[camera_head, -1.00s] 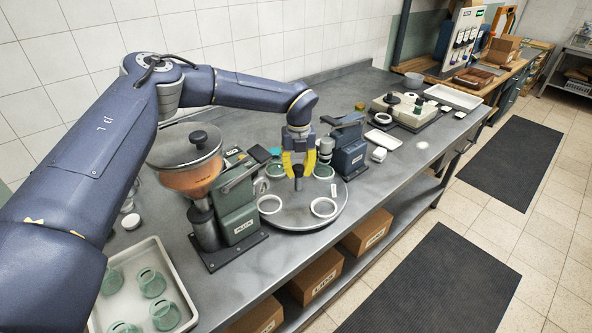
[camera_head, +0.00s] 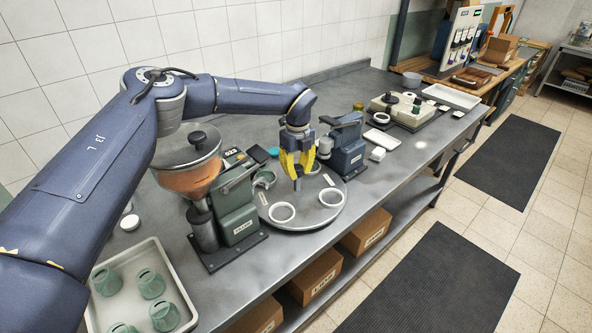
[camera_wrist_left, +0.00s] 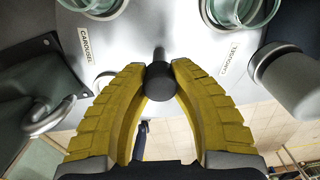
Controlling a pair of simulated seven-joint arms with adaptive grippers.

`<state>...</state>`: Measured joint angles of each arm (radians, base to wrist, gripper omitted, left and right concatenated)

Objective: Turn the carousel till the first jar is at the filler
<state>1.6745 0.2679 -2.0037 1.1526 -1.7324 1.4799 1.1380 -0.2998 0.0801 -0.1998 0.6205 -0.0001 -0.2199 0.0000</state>
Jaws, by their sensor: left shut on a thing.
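The carousel (camera_head: 308,214) is a round grey turntable on the bench; its label shows in the left wrist view. My left gripper (camera_head: 297,178) has yellow fingers, closed around the dark knob (camera_wrist_left: 160,82) of a post on the carousel. Two green glass jars, the left one (camera_wrist_left: 98,6) and the right one (camera_wrist_left: 246,12), stand on the carousel in the left wrist view. In the head view one jar (camera_head: 265,178) is beside the green machine; the other is largely behind the gripper. Two empty white rings (camera_head: 282,212) are on the near side. I cannot tell which jar is first. My right gripper is out of view.
A hopper (camera_head: 190,180) with orange-brown contents and the green machine (camera_head: 238,208) stand left of the carousel. A blue machine (camera_head: 345,152) stands behind right. A tray (camera_head: 182,283) with several green jars is at the front left. Boxes (camera_head: 314,280) sit under the bench.

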